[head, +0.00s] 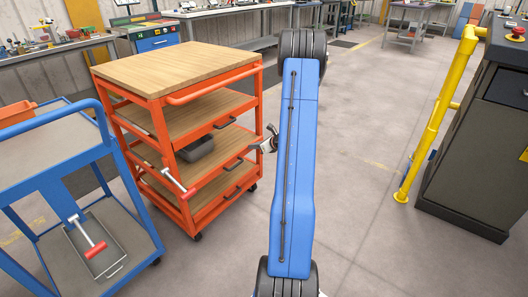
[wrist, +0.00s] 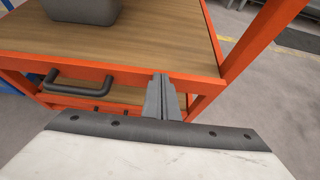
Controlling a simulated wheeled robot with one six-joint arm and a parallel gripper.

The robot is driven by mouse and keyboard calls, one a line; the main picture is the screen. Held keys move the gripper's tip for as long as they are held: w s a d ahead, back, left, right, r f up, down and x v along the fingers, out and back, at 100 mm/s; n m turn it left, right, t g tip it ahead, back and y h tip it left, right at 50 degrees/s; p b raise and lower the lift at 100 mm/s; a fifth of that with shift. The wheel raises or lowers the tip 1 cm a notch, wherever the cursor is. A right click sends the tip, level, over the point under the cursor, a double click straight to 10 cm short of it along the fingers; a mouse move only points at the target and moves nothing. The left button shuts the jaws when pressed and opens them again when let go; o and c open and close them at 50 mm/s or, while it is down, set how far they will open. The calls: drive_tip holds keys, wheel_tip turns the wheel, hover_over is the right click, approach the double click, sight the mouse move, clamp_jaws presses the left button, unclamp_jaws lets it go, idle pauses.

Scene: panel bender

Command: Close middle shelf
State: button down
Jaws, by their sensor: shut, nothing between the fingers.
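The orange cart (head: 180,75) with a wooden top stands left of my arm. Its middle shelf (head: 222,147) has a wooden board, an orange front rail and a black handle (wrist: 80,80). A dark grey bin (head: 195,148) sits on this shelf and shows at the top left of the wrist view (wrist: 82,8). My gripper (wrist: 161,82) is shut and empty. Its fingertips are at the shelf's front rail, right of the handle. I cannot tell whether they touch it. In the head view my gripper (head: 257,148) is beside the cart's right front post. How far out the shelf is stays unclear.
A blue cart (head: 35,160) with a red-handled tool stands at the left. Another red-handled tool (head: 180,185) shows at the orange cart's left side. A yellow rail (head: 438,110) and a dark machine (head: 480,140) stand at the right. The floor between is clear.

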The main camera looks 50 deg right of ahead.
drive_tip(key=shift+w+a+r, duration=0.1)
drive_tip(key=shift+w, duration=1.55)
